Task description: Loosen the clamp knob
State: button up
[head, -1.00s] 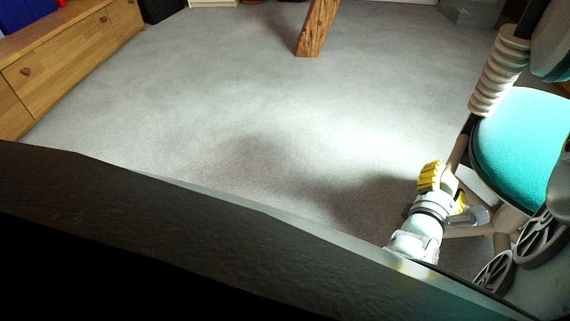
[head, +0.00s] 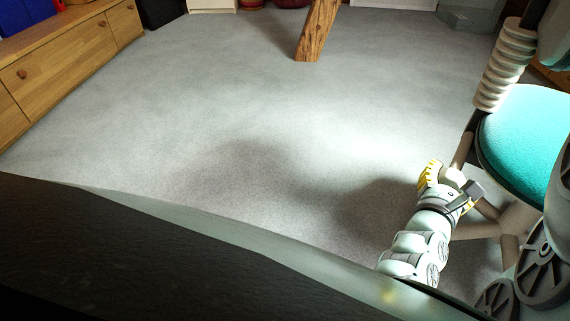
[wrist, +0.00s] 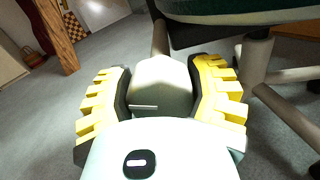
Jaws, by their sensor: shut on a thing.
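My gripper (head: 447,178) is low at the right in the head view, beside the teal-seated chair. In the wrist view its two yellow ribbed fingers (wrist: 160,95) stand on either side of a pale grey, blocky piece (wrist: 160,78). The gripper is shut on this piece, which sits just below the dark underside of the seat. I cannot tell for sure that it is the clamp knob. In the head view the hand hides what lies between the fingers.
The teal chair (head: 525,140) with its grey legs stands close on the right. A leaning timber post (head: 318,30) stands at the back. A wooden cabinet (head: 60,65) lines the left. The grey floor (head: 250,120) between is clear. A dark surface (head: 120,250) fills the lower left.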

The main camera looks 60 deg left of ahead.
jog(key=o, duration=1.2)
jog(key=shift+r, duration=0.15)
